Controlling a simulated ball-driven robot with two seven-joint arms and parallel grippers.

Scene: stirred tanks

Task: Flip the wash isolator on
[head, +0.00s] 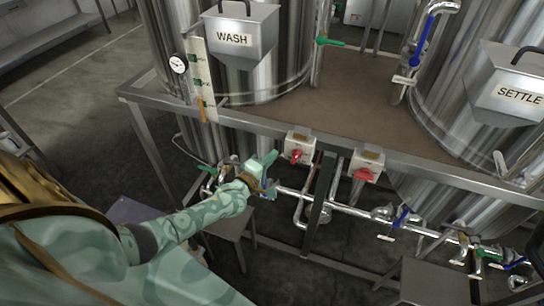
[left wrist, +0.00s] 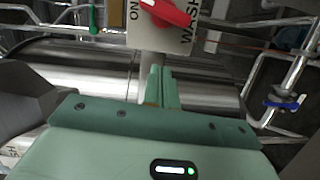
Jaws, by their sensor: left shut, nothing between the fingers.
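The wash isolator is a pale box (head: 299,143) on the front rail of the frame, with a red handle (head: 296,156). In the left wrist view its red handle (left wrist: 166,12) lies at a slant across the top, and "ON" and "WASH" are lettered on the box (left wrist: 187,38). My left gripper (head: 271,158) is just left of the box and apart from it. In the left wrist view its green fingers (left wrist: 161,72) are together, empty, and point toward the box below the handle. My right gripper is out of view.
A second isolator box (head: 368,161) with a red handle is to the right on the same rail. Steel pipes with valves (head: 352,209) run below. The WASH hopper (head: 240,38) and SETTLE hopper (head: 510,85) hang on tanks above the brown deck (head: 345,112).

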